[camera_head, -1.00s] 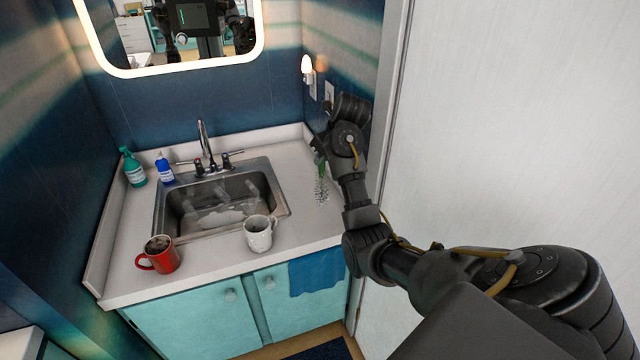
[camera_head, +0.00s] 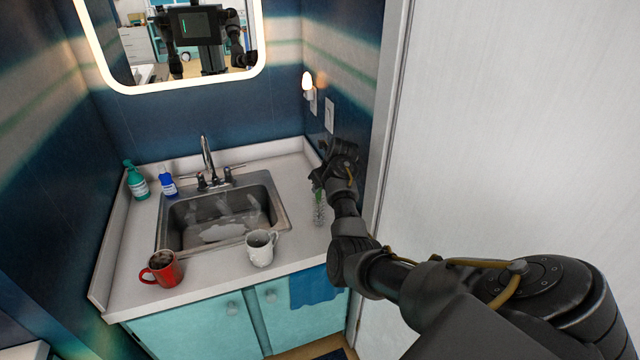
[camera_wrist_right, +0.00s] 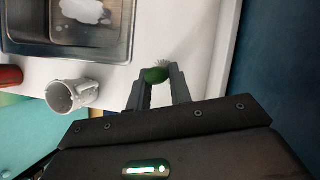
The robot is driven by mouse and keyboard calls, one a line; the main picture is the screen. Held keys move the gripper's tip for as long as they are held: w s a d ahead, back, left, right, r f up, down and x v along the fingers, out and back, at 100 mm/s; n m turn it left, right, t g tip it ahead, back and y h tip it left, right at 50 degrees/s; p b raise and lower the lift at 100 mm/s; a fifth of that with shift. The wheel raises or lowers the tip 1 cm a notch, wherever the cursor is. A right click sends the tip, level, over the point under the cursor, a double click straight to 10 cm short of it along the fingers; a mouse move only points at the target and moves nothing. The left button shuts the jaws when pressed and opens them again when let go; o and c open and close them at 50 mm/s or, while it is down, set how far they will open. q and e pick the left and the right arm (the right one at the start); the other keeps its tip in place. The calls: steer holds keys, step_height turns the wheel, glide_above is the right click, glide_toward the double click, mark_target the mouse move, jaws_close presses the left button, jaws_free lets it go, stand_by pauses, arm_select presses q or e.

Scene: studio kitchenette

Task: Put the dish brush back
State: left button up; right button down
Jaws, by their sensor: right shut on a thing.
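The dish brush (camera_head: 319,207) has a green handle and pale bristles. It hangs bristles-down over the counter to the right of the sink in the head view. My right gripper (camera_head: 318,178) is shut on its green handle, partly hidden by my own wrist. In the right wrist view the green handle (camera_wrist_right: 156,75) sits between the two fingertips of my right gripper (camera_wrist_right: 157,84), with bristles just beyond. I cannot tell whether the bristles touch the counter. My left gripper is not in view.
The metal sink (camera_head: 190,222) with a faucet (camera_head: 207,157) is left of the brush. A white mug (camera_head: 261,249) and a red mug (camera_head: 162,269) stand at the front. A green bottle (camera_head: 137,182) and a blue bottle (camera_head: 167,183) stand back left. A wall is close at right.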

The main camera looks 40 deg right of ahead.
steer(key=shift+f, duration=0.15)
steer(key=c, duration=1.3)
jaws_free()
steer(key=b+v, duration=0.1)
steer(key=v, duration=1.1)
